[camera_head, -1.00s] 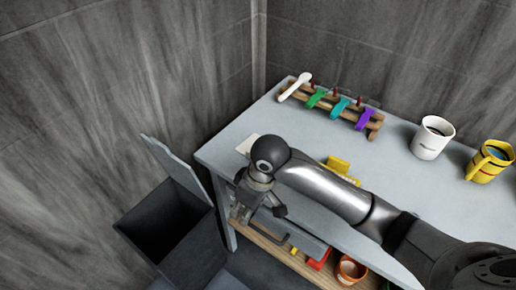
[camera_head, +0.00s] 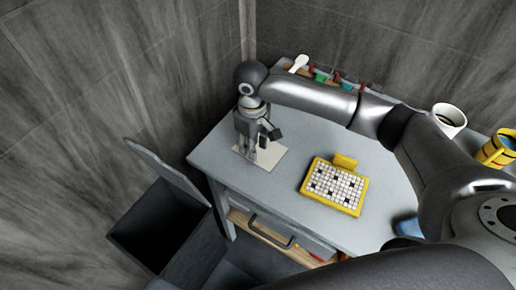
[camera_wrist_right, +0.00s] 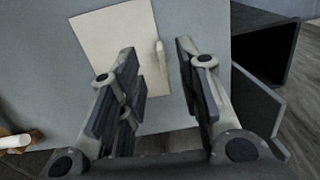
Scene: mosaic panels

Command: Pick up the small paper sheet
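The small paper sheet (camera_head: 266,160) is cream-coloured and lies flat on the grey table near its left corner. My right gripper (camera_head: 257,148) is above the sheet, pointing down, and hides part of it. In the right wrist view the sheet (camera_wrist_right: 110,38) lies beyond and partly behind the left finger. The right gripper (camera_wrist_right: 157,62) is open there, with a gap between its fingers. A small pale upright piece shows at the sheet's right edge, between the fingers. I cannot tell whether the fingertips touch the sheet. My left gripper is not in view.
A yellow-framed mosaic panel (camera_head: 334,188) lies on the table (camera_head: 216,150) right of the sheet. A dark open bin (camera_head: 160,228) stands left of the table. A white mug (camera_head: 449,117) and a yellow mug (camera_head: 496,150) are at the right. A tool rack (camera_head: 318,78) is behind my arm.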

